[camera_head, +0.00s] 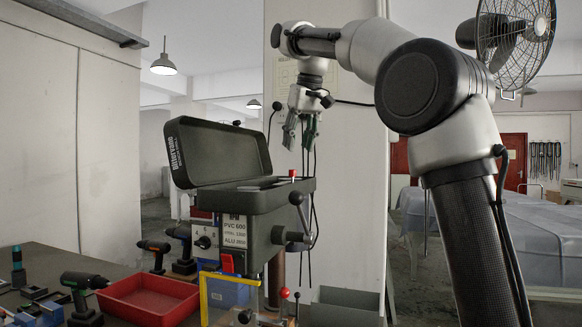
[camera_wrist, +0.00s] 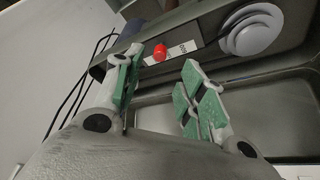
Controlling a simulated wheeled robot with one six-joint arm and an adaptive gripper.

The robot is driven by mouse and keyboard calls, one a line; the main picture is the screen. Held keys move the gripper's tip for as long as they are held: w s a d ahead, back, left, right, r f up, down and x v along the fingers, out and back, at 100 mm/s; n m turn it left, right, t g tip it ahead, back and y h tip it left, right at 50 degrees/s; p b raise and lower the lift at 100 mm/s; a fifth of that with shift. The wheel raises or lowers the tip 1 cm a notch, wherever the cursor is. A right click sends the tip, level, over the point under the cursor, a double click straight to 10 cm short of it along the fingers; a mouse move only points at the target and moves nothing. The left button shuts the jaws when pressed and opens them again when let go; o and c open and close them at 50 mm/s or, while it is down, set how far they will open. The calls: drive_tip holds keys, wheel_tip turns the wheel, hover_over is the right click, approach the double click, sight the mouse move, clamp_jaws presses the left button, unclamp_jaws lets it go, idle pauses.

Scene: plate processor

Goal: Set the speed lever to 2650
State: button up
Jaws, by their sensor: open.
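The red knob of a lever (camera_head: 292,173) stands at the top right of the drill press head, and I take it to be the speed lever. In the wrist view the red knob (camera_wrist: 244,49) sits beside a white label strip whose figures I cannot read. My gripper (camera_head: 300,140) points down, open and empty, above the knob and apart from it. The lever's current setting cannot be read.
The drill press (camera_head: 265,212) has its dark lid (camera_head: 222,153) raised on the left. A material plate (camera_head: 234,232) is on its front. A pale stepped pulley (camera_wrist: 252,28) lies inside the housing. A red tray (camera_head: 150,300) and several cordless drills stand on the bench.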

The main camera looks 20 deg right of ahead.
sight(292, 176)
drive_tip(key=x, duration=0.7)
drive_tip(key=shift+w+a+f, duration=0.1)
drive_tip(key=shift+w+f, duration=0.05)
drive_tip(key=shift+f, duration=0.1)
clamp_jaws()
